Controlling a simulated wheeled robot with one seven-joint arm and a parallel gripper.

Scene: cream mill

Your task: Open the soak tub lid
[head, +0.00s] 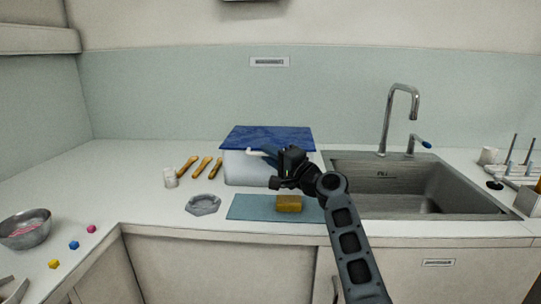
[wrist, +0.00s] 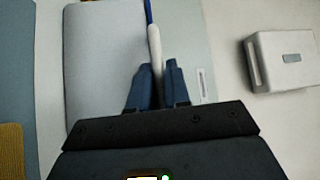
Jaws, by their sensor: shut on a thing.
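The soak tub (head: 248,170) is a pale box standing at the back of the counter, left of the sink. Its blue lid (head: 265,135) lies over the top, with no clear gap visible. A white bar handle (head: 256,152) shows at the lid's front edge. My gripper (head: 268,153) is at this handle, with my arm in front of the tub's right side. In the wrist view the blue fingers (wrist: 156,85) are shut on the white handle (wrist: 155,45), one on each side. The tub's pale wall (wrist: 100,60) is beside them.
A teal mat (head: 248,206) with a yellow sponge (head: 289,204) lies before the tub. A grey dish (head: 203,205), a white cup (head: 170,178) and wooden-handled tools (head: 203,166) are to the left. The sink (head: 415,188) and tap (head: 388,118) are to the right.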

